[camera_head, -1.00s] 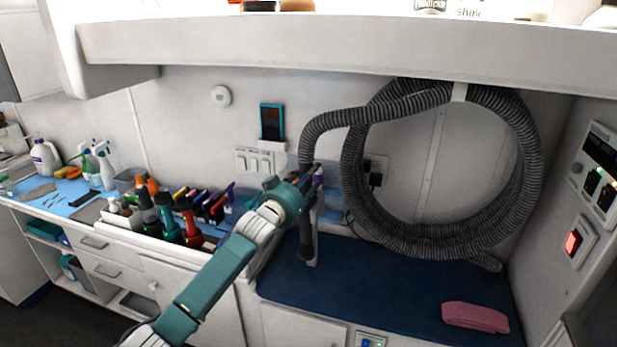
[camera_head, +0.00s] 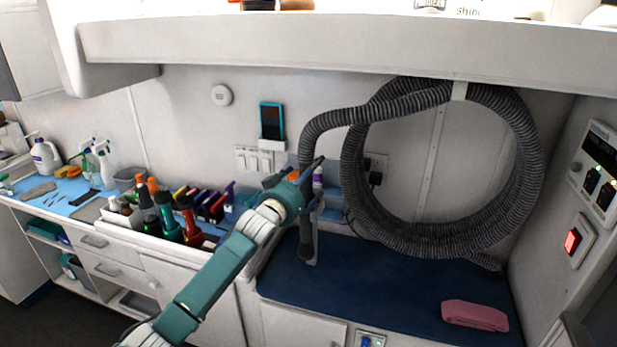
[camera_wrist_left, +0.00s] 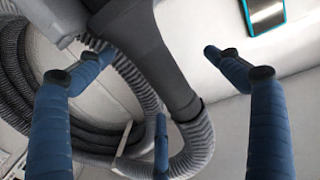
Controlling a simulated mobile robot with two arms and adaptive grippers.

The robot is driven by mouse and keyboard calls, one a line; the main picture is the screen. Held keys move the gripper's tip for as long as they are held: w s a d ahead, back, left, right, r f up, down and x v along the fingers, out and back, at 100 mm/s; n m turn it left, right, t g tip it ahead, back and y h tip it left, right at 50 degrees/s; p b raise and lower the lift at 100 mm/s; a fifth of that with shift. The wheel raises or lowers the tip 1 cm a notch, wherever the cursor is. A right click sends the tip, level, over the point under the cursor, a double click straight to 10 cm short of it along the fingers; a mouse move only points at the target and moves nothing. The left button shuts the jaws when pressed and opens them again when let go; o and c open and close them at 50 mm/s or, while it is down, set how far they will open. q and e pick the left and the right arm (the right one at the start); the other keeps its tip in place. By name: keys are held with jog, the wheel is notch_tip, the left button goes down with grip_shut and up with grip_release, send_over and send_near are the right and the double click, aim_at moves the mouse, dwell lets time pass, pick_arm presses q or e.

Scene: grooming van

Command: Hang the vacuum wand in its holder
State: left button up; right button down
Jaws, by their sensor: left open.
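The vacuum wand (camera_head: 306,234) is dark grey and upright at the left end of the ribbed hose, its lower end by a light grey bracket (camera_head: 315,258) that looks like its holder. I cannot tell how firmly it sits there. In the left wrist view, the wand (camera_wrist_left: 152,45) runs between my spread blue fingers, with the hose joined to its end. My left gripper (camera_head: 298,176) is open at the wand's upper part; in the wrist view its fingers (camera_wrist_left: 158,56) stand apart from the wand. My right gripper is not in view.
The coiled hose (camera_head: 528,160) hangs on the wall above a blue mat (camera_head: 390,290) with a folded pink towel (camera_head: 474,316). A tray of bottles and tools (camera_head: 128,226) stands left of my arm. An overhead shelf (camera_head: 350,42) spans the top.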

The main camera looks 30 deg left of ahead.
pick_arm(q)
jog(key=shift+s, duration=0.1)
jog(key=s+d+p, duration=0.1)
jog(key=s+p, duration=0.4)
jog(key=s, duration=0.4)
jog(key=shift+s+p, duration=0.4)
dwell(0.9)
dwell(0.5)
